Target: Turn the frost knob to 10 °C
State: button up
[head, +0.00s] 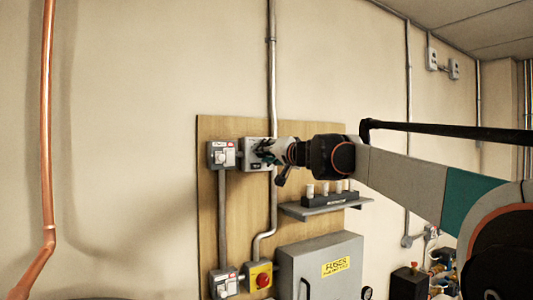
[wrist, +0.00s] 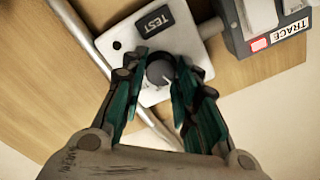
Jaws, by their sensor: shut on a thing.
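The frost knob (wrist: 160,71) is a dark round knob on a pale box (wrist: 182,22) with a black TEST label (wrist: 153,22). My gripper (wrist: 161,66) has its teal-lined fingers on either side of the knob and is shut on it. A light pointer mark shows on the knob, but the temperature scale is hidden or too small to read. In the head view the box (head: 250,160) is on the wooden board, partly covered by my gripper (head: 268,153); the knob is hidden there.
A grey box labelled TRACE (wrist: 285,32) sits close beside the pale box. The wooden board (head: 208,190) also carries conduit (head: 273,205), a shelf with white-topped parts (head: 325,207), a red-and-yellow switch (head: 261,280) and a grey FUSES cabinet (head: 310,270) below. A copper pipe (head: 47,130) runs at far left.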

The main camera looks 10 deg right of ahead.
jog(key=shift+m, duration=0.3)
jog(key=o, duration=1.1)
jog(key=shift+c, duration=0.2)
jog(key=v, duration=1.2)
jog(key=shift+s, duration=0.1)
